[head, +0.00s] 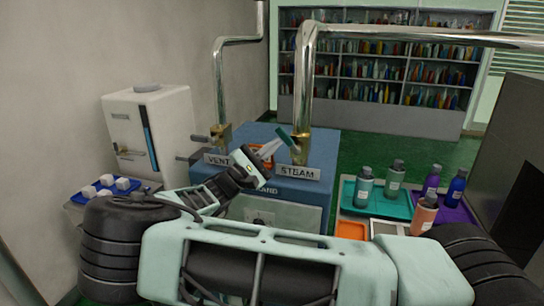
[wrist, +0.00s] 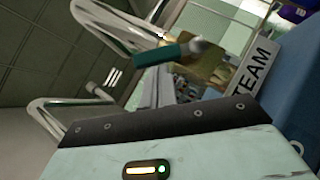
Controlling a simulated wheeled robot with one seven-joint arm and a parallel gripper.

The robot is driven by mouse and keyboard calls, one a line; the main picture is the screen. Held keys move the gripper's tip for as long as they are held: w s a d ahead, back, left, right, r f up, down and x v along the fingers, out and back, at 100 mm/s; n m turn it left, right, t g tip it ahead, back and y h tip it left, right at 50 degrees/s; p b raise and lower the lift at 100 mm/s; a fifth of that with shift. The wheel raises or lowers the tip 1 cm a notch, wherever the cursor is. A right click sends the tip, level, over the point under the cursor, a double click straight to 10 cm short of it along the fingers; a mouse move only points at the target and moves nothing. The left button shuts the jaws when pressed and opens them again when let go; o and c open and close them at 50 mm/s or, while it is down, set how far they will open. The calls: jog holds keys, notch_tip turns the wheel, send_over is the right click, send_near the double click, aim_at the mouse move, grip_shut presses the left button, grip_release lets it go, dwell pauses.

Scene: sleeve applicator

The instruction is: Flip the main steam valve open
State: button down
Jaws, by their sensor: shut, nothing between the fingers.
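The steam valve (head: 300,148) is a brass body at the foot of the right-hand pipe, above the STEAM label (head: 299,173) on the blue machine. Its teal-gripped lever (head: 285,134) sticks up and left from it, and the lever (wrist: 160,53) also crosses the upper middle of the wrist view. The brass body (wrist: 226,76) shows beside the STEAM label there. My gripper (head: 277,144) is shut and empty, with its fingertips close beside the lever. I cannot tell whether they touch it. My fingers (wrist: 172,88) partly cover the valve in the wrist view.
The vent valve (head: 221,136) and its pipe stand left of the steam valve, with handles sticking out left. A white cabinet (head: 150,130) stands at the left. Bottles (head: 395,178) on coloured trays are at the right. Shelves (head: 390,70) line the back wall.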

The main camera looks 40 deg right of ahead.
jog(key=m+g+y, duration=0.1)
jog(key=r+m+y, duration=0.1)
jog(key=m, duration=0.1)
jog(key=r+m+g+y, duration=0.1)
jog(key=m, duration=0.1)
jog(key=shift+s+d+r+g, duration=0.25)
jog(key=shift+s+d+g, duration=0.05)
jog(key=shift+s, duration=0.1)
jog(key=shift+s+d+r+m+y+b, duration=0.15)
jog(key=shift+s+d+r+m+y, duration=0.2)
jog(key=shift+m+y, duration=0.45)
jog(key=shift+s+d+r+m+y+b, duration=0.15)
jog(key=shift+s+r+m+y, duration=0.2)
jog(key=shift+m+y, duration=0.4)
jog(key=shift+r, duration=0.1)
